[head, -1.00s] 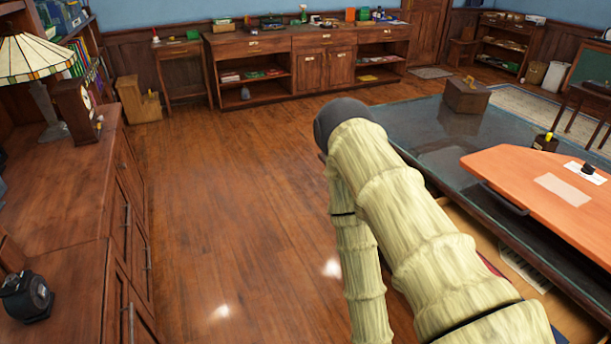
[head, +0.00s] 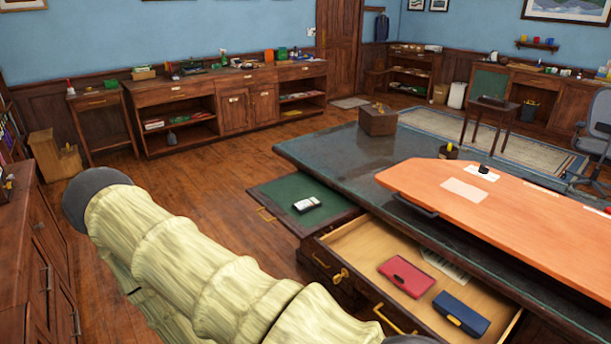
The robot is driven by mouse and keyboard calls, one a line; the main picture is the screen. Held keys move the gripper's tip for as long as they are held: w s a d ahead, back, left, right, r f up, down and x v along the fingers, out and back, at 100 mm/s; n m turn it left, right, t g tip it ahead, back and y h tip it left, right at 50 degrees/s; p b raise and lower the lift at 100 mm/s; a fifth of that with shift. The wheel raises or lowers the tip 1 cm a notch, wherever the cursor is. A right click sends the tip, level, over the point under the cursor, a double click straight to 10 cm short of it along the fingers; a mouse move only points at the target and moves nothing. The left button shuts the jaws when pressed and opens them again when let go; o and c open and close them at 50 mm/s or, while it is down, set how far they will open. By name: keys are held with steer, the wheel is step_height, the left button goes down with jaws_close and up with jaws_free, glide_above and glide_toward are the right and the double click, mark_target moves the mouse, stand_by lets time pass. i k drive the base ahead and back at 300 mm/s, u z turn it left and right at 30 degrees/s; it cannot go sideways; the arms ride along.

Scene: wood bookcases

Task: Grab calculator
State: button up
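I cannot make out a calculator for certain. A small black-and-white object (head: 307,204) lies on the green pull-out board (head: 275,190) at the desk's left side; it is too small to identify surely. In the open desk drawer (head: 360,240) lie a red case (head: 406,277), a blue case (head: 461,313) and a printed sheet (head: 446,266) partly under the desk edge. My arm, in a pale yellow ribbed cover, crosses the lower left of the head view. My gripper is out of view.
The glass-topped desk (head: 345,160) with an orange panel (head: 500,205) fills the right. A wooden box (head: 378,120) stands on its far corner. Cabinets (head: 215,105) line the back wall.

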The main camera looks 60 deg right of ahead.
mark_target(303, 206)
steer(key=k, duration=0.7)
steer(key=z, duration=1.35)
steer(key=i, duration=0.1)
